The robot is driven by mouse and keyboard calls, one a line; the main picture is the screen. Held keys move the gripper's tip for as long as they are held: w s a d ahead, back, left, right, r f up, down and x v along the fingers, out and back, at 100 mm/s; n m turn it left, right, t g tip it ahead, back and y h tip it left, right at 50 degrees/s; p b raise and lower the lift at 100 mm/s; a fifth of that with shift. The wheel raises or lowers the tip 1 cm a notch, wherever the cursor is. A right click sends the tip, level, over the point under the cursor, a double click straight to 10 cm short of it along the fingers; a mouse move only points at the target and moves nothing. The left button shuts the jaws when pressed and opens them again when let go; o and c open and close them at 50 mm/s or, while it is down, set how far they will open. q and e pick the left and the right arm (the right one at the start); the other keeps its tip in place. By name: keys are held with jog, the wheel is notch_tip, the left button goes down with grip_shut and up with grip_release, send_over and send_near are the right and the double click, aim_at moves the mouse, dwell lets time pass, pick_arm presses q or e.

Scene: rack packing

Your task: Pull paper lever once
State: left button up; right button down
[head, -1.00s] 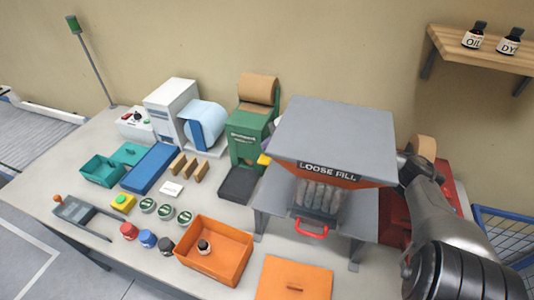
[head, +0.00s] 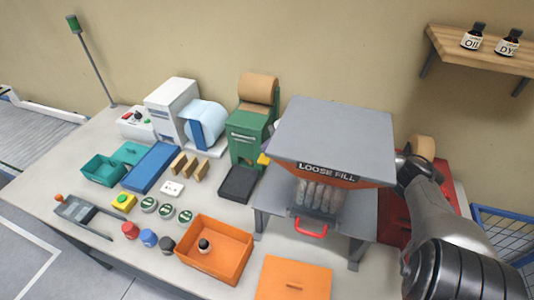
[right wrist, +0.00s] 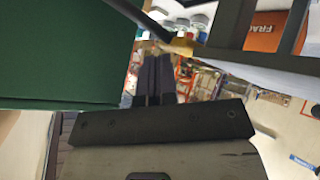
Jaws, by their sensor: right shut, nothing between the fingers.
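The green paper dispenser (head: 247,137) stands at the back of the table with a brown paper roll (head: 258,89) on top. Its yellow lever end (head: 263,159) shows at its right side. In the right wrist view, the dispenser's green side (right wrist: 60,50) fills the upper left, and the lever's yellow grip (right wrist: 182,46) sits on a dark bar. My right gripper (right wrist: 154,62) is shut and empty, its dark fingertips close to the grip; contact cannot be told. In the head view the hopper hides most of this gripper. My left gripper is out of view.
The grey loose-fill hopper (head: 335,135) stands right of the dispenser, close to my right arm. A dark tray (head: 238,184) lies before the dispenser. An orange box (head: 215,250), several jars and a blue tray (head: 150,168) occupy the left and front. A shelf (head: 485,50) hangs at upper right.

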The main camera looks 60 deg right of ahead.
jog(key=shift+f, duration=0.4)
jog(key=shift+a+f, duration=0.1)
jog(key=shift+f, duration=0.1)
dwell(0.5)
dwell(0.5)
notch_tip(320, 180, up, 2)
jog(key=p, duration=0.3)
jog(key=shift+r, duration=0.2)
dwell(0.4)
